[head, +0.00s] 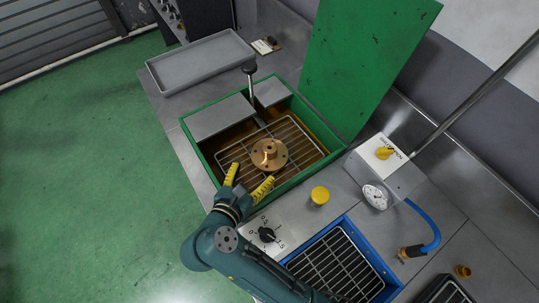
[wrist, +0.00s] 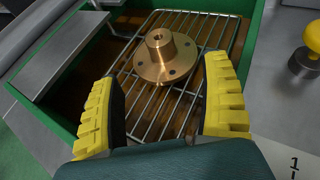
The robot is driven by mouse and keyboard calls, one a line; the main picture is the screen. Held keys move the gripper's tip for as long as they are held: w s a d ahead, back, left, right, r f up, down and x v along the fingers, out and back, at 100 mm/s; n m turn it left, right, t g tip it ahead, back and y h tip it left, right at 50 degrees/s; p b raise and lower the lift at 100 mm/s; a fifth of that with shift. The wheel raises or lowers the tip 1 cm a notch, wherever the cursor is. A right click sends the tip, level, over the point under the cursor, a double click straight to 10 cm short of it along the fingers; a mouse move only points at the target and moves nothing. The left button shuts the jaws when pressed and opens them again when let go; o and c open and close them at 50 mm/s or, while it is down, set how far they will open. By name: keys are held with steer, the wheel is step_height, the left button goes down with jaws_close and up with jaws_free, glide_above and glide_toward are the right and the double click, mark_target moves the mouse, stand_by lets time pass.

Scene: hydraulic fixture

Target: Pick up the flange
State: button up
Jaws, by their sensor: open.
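The flange (head: 269,154) is a round, copper-coloured disc with bolt holes and a raised central hub. It lies hub up on a wire rack (head: 304,154) inside a green box (head: 206,158). In the wrist view the flange (wrist: 166,57) sits beyond the fingertips, roughly midway between them. My gripper (head: 251,181) has yellow ribbed fingers and is open and empty. It is at the near side of the flange, not touching it. In the wrist view my gripper (wrist: 165,90) shows both fingers spread wide.
The box's green lid (head: 362,60) stands open behind it. A lever with a black knob (head: 249,68) rises at the box's back left. A yellow button (head: 320,195), a gauge (head: 375,197) and a blue-rimmed basin (head: 345,262) are to the right. A grey tray (head: 200,62) lies behind.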

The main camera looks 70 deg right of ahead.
mark_target(269, 149)
steer(key=b+x, duration=0.2)
steer(key=x, duration=1)
steer(key=shift+d+b, duration=0.1)
steer(key=shift+b, duration=0.25)
steer(key=c, duration=1.4)
steer(key=shift+w+r, duration=0.1)
steer(key=shift+r, duration=0.05)
